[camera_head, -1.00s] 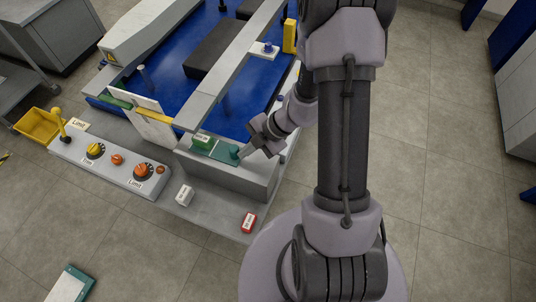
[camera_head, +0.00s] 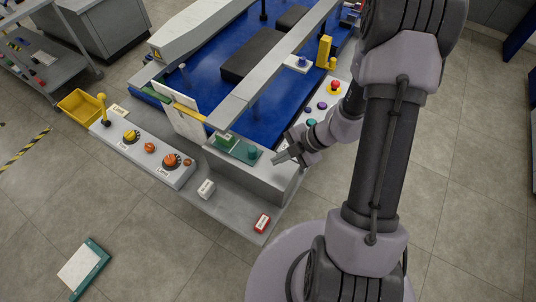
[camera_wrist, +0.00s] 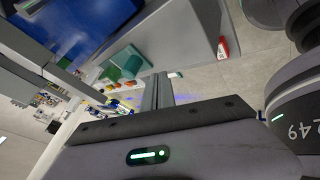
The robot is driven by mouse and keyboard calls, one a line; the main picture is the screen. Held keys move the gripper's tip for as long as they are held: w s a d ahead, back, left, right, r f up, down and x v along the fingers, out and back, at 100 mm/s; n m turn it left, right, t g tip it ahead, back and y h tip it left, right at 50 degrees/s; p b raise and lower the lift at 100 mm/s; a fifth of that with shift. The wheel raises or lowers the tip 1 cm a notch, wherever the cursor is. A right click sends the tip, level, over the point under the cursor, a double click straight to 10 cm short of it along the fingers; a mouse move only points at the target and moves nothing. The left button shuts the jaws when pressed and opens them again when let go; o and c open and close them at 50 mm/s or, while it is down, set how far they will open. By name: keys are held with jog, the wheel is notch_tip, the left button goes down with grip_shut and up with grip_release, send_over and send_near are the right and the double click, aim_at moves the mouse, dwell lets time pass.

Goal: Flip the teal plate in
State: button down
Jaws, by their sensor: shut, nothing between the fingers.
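The teal plate (camera_head: 240,149) lies on top of the grey block at the front of the blue-bedded machine, with a round teal knob (camera_head: 252,154) at its right end. A green labelled block (camera_head: 225,140) is beside its left end. The plate also shows in the wrist view (camera_wrist: 122,56), left of the fingers.
A control panel (camera_head: 132,152) with several knobs and a yellow lever is at left. A white switch (camera_head: 206,188) and a red switch (camera_head: 262,222) sit on the front ledge. A grey beam (camera_head: 270,75) crosses above the bed. A teal-edged board (camera_head: 83,268) lies on the floor.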

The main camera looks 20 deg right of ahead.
jog(key=v, duration=0.2)
jog(key=p+v, duration=0.1)
jog(key=v, duration=0.1)
jog(key=p+v, duration=0.1)
jog(key=v, duration=0.1)
jog(key=shift+w+d, duration=0.1)
jog(key=shift+w, duration=0.2)
jog(key=s+a+r+n+h+b, duration=0.15)
jog(key=a+r+n+b, duration=0.6)
jog(key=n, duration=1.35)
jog(key=s+a+r+n+t+h+b, duration=0.1)
jog(key=s+r+n, duration=0.3)
jog(key=n, duration=0.8)
jog(key=s+a+r+n+t+h+b, duration=0.1)
jog(key=s+r+n, duration=0.4)
jog(key=n, duration=0.8)
jog(key=s+a+h+b, duration=0.1)
jog(key=a, duration=0.1)
jog(key=shift+a+b, duration=0.3)
jog(key=shift+a, duration=0.1)
